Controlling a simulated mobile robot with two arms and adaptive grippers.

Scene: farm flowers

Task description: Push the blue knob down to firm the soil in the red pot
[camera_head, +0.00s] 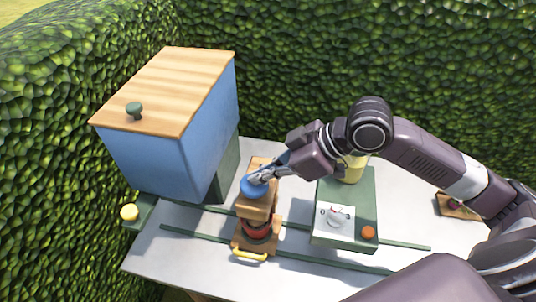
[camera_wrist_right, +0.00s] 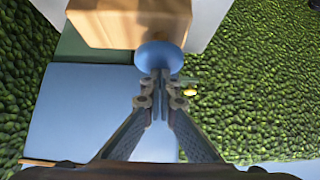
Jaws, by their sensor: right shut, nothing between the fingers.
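The blue knob (camera_head: 251,187) sits on top of a wooden press (camera_head: 257,212) in the middle of the table. The red pot (camera_head: 257,230) is inside the lower part of the press, with dark soil just visible at its top. My right gripper (camera_head: 262,179) is shut and empty, its fingertips at the top of the knob. In the right wrist view the closed fingertips (camera_wrist_right: 160,72) overlap the blue knob (camera_wrist_right: 158,56); I cannot tell whether they touch it. My left gripper is not in view.
A blue box with a wooden lid (camera_head: 172,85) stands at the left. A green box with a dial (camera_head: 335,217) and an orange button (camera_head: 368,232) stands right of the press. A yellow handle (camera_head: 249,256) is at the press's front. Hedges enclose the table.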

